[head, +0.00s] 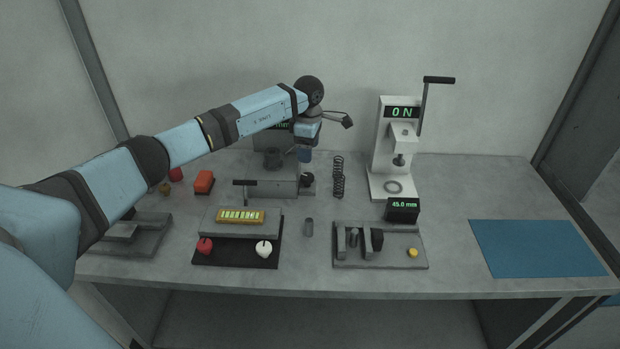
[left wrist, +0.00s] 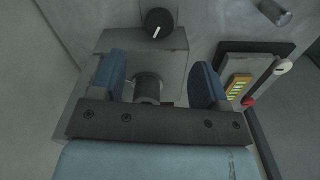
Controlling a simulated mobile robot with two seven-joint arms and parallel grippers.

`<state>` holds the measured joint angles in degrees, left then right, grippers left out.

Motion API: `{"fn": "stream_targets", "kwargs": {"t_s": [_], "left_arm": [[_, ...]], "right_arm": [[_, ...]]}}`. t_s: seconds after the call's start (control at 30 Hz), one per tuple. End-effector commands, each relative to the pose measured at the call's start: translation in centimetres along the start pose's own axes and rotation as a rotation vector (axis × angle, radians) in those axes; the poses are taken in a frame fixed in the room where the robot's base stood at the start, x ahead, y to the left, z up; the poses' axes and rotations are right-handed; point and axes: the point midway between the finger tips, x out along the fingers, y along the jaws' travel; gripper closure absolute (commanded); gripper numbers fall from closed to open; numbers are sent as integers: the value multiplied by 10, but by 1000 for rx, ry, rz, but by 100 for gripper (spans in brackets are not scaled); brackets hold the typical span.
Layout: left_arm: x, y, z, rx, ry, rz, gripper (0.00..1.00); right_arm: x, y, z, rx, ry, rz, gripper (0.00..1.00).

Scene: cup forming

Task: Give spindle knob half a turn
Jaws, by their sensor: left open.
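A black round knob with a white line (left wrist: 158,22), likely the spindle knob, sits on a grey machine (left wrist: 172,42) in the left wrist view. It also shows at the machine's right end in the head view (head: 308,180). My left gripper (head: 305,156) is open above the machine, its blue fingers apart in the left wrist view (left wrist: 160,84). A grey upright cylinder (left wrist: 148,86) shows between the fingers, lower down. The knob lies beyond the fingertips, apart from them. The machine's display is partly hidden by my arm. My right gripper is not in view.
A black panel (head: 210,257) with red and white knobs is in front of the machine. A blue mat (head: 540,248) lies clear at far right.

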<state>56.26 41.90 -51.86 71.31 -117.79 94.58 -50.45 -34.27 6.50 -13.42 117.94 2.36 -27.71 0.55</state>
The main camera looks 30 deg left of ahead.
Motion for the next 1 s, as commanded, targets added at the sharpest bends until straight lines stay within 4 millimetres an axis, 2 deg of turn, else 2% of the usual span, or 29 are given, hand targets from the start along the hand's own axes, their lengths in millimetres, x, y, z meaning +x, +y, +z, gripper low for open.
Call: {"fn": "stream_targets", "kwargs": {"t_s": [0.1,0.3,0.5,0.7,0.93,0.97,1.0], "left_arm": [[28,-1,1,-1,0,-4,31],[70,-1,1,-1,-3,-4,31],[97,-1,1,-1,-3,-2,31],[107,0,1,-1,-3,1,31],[107,0,1,-1,-3,1,31],[107,0,1,-1,-3,0,36],[107,0,1,-1,-3,0,45]], "right_arm": [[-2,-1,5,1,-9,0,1],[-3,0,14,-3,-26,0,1],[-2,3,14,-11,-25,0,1],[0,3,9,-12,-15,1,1],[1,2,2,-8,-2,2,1],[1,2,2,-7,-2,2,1],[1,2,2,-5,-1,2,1]]}}
